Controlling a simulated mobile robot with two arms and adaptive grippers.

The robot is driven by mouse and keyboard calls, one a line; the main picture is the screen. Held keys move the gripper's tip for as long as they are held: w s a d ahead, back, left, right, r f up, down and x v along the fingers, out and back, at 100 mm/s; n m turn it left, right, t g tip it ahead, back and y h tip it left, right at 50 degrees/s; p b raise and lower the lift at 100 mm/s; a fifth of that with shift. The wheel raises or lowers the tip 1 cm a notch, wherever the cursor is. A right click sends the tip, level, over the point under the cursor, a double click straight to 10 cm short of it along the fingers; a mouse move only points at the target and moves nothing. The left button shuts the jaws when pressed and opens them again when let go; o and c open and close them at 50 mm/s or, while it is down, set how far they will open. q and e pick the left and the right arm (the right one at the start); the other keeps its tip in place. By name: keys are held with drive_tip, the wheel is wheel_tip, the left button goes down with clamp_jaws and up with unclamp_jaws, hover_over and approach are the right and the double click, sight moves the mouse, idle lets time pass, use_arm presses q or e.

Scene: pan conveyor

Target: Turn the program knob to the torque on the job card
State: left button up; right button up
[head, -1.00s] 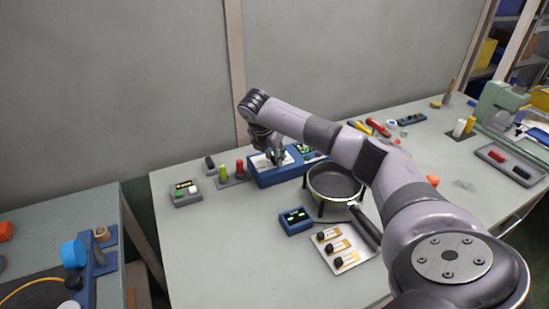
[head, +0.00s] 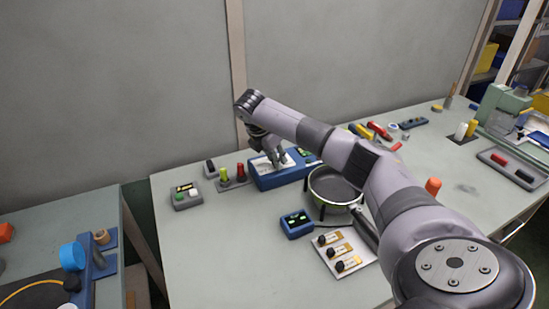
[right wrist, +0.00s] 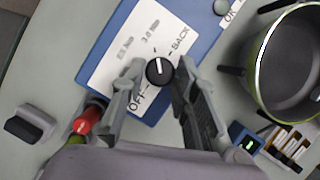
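The program knob (right wrist: 159,71) is round and black with a white pointer line. The line points roughly up in the right wrist view. It sits on a white label panel (right wrist: 112,73) on a blue box (right wrist: 207,43); OFF and BACK are readable, one label looks like 3.0 Nm, another is blurred. My right gripper (right wrist: 159,80) is open, a finger on each side of the knob with gaps showing. In the head view my right gripper (head: 276,160) is over the blue box (head: 280,178) and hides the knob. I cannot make out a job card. My left gripper is not in view.
A dark pan (head: 335,186) with a green rim stands right of the box, partly behind my arm. Red and yellow-green posts (head: 240,171) stand left of it. A small blue display unit (head: 297,224) and a plate with several black-knobbed tags (head: 366,260) lie in front.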

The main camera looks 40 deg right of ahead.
drive_tip(key=o, duration=0.4)
drive_tip(key=v, duration=1.2)
idle(0.3)
